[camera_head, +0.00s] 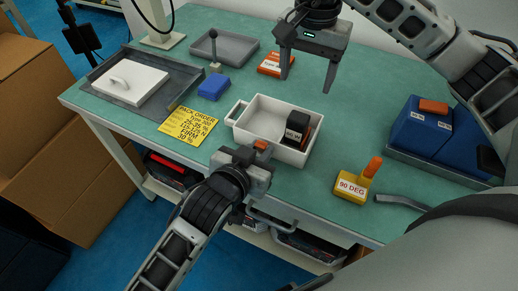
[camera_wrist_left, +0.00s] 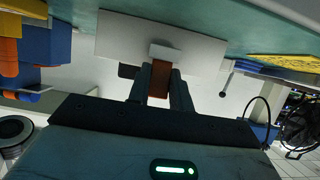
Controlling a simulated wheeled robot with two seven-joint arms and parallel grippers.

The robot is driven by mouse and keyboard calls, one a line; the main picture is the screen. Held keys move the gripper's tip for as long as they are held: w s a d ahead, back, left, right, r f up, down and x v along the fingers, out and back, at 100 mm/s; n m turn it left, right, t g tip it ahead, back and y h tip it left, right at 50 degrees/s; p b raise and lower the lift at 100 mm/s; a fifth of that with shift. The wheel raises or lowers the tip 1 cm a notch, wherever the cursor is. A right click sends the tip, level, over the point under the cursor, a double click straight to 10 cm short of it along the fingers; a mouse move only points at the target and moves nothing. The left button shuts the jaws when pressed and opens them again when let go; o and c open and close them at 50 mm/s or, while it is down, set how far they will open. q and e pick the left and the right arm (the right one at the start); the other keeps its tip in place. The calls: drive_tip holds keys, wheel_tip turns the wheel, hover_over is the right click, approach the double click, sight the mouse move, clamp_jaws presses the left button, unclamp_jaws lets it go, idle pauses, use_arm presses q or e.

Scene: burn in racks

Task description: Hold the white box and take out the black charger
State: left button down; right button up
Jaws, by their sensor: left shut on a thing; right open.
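The open white box (camera_head: 256,121) stands near the front edge of the green table. The black charger (camera_head: 297,127), with a white label, is upright in the right part of the box, next to a reddish-brown piece. My left gripper (camera_head: 255,154) is at the front wall of the white box, shut on its tab. The left wrist view shows the fingers (camera_wrist_left: 160,82) closed around a reddish-brown piece below the white box (camera_wrist_left: 190,42). My right gripper (camera_head: 306,75) is open and empty, fingers pointing down, above and behind the box.
A yellow "90 DEG" block (camera_head: 351,187) with an orange handle stands right of the box. A yellow pack-order sheet (camera_head: 188,125) and blue block (camera_head: 213,88) lie left. A grey tray (camera_head: 224,47), a red-orange box (camera_head: 271,65) and blue bins (camera_head: 420,130) stand around.

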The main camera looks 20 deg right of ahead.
use_arm(q)
drive_tip(key=c, duration=1.2)
unclamp_jaws()
drive_tip(key=v, duration=1.2)
drive_tip(key=shift+s, duration=0.1)
